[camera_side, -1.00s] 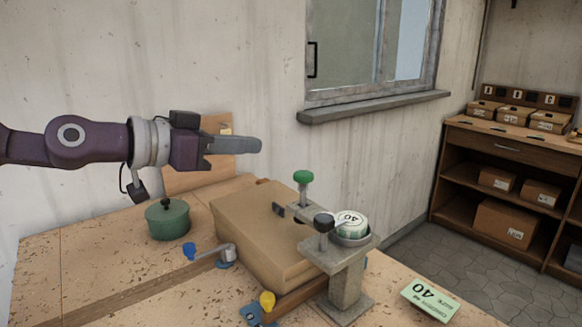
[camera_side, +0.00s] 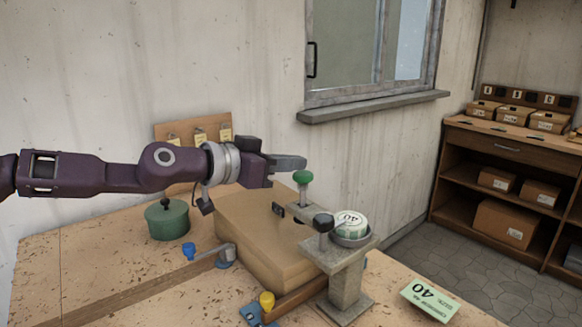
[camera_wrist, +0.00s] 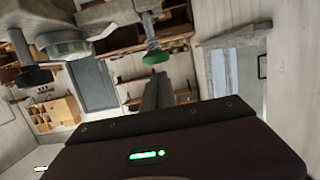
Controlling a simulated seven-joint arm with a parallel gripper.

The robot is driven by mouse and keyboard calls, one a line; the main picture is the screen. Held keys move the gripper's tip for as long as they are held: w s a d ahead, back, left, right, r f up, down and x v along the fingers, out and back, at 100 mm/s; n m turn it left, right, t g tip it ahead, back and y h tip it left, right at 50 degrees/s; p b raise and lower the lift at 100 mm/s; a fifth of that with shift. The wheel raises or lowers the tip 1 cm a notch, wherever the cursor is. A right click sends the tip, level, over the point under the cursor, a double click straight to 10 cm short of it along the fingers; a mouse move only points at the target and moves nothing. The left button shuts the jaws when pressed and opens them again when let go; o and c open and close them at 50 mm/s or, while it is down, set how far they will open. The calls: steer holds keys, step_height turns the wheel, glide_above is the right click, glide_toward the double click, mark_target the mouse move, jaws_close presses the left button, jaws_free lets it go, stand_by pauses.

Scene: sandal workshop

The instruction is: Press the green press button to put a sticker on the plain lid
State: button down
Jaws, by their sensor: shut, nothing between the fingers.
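The green button (camera_side: 303,177) is a mushroom-shaped knob on a stem, standing up from the grey press (camera_side: 345,275). The knob also shows in the wrist view (camera_wrist: 156,57), close ahead of the fingers. My gripper (camera_side: 304,163) is shut and empty. Its tips are just above the green button in the side view; I cannot tell whether they touch it. A round, pale tin (camera_side: 350,219) sits in the press's round holder, and its top shows a "40" marking. I see no clearly plain lid.
A black knob (camera_side: 323,223) stands on the press beside the tin. A large tan block (camera_side: 265,240) lies left of the press. A window sill (camera_side: 370,107) juts out behind.

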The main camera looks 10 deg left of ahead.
steer(key=shift+f, duration=0.45)
steer(key=shift+s+a+f, duration=0.1)
steer(key=shift+f, duration=2.35)
step_height(320, 180, up, 6)
steer(key=f, duration=0.1)
steer(key=v, duration=1)
steer(key=shift+r, duration=0.3)
